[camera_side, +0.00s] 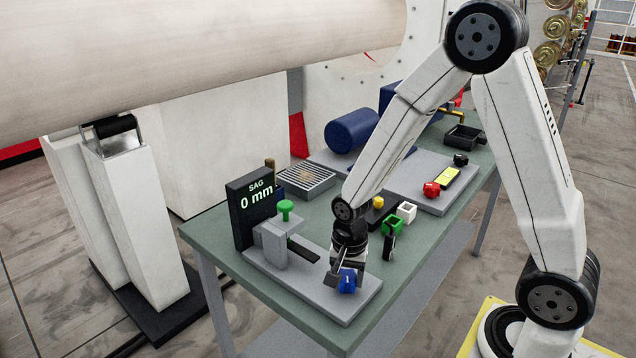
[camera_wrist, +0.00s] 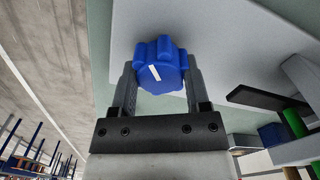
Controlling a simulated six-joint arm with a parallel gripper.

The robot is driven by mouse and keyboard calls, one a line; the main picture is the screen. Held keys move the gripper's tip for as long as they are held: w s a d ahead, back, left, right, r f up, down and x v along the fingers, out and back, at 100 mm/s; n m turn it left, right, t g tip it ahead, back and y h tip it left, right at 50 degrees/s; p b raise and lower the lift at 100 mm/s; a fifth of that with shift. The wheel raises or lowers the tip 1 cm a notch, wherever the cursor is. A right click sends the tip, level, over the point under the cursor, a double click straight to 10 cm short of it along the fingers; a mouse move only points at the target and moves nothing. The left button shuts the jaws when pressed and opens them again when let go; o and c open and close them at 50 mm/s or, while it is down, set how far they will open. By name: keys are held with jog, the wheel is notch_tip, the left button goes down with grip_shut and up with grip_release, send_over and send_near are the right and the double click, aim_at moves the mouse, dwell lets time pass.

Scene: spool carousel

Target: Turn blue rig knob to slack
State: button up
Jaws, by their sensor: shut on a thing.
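The blue knob (camera_side: 347,281) sits near the front right end of the grey rig plate (camera_side: 335,306) on the table. My gripper (camera_side: 345,272) reaches down over it and is shut on it. In the wrist view the blue lobed knob (camera_wrist: 160,66) lies between the two fingers of my gripper (camera_wrist: 159,80), touching both sides. A white mark on the knob points up and slightly left in that view. A dark display (camera_side: 256,208) at the rig's back reads "SAG 0 mm". Any labels around the knob are hidden.
A green knob (camera_side: 285,208) stands on a grey block left of my gripper. Green and white square holders (camera_side: 406,212) and a grey panel with a red knob (camera_side: 431,189) lie right and behind. A blue cylinder (camera_side: 352,131) and a grille (camera_side: 305,179) are at the back.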

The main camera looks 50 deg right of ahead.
aim_at(348, 275)
jog(key=n, duration=1)
dwell(0.6)
jog(key=o, duration=1.3)
jog(key=shift+r, duration=3.95)
